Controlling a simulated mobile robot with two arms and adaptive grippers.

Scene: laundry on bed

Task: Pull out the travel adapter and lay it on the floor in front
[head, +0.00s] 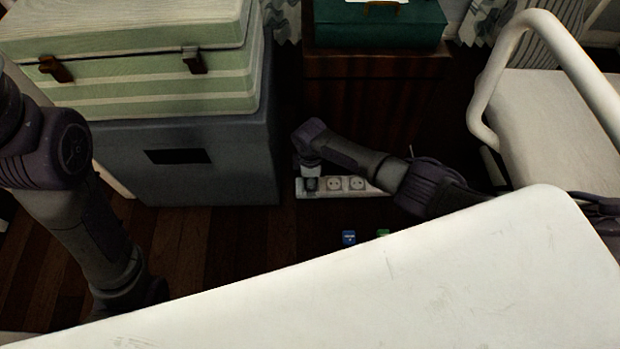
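A white power strip (372,187) lies on the dark wooden floor, with two round sockets showing to the right of my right gripper. My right gripper (309,172) points down at the left end of the strip. A small dark-grey shape (311,185) is just under its fingertips at the strip; it may be the travel adapter, but it is too small and dark to tell. I cannot tell whether the fingers are closed on it. My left arm reaches down at the left, and its gripper is hidden behind the white surface in front.
A white tabletop (420,285) fills the foreground. A grey box (230,175) with green striped cases stands left. Small blue (348,237) and green (383,233) items lie on the floor in front.

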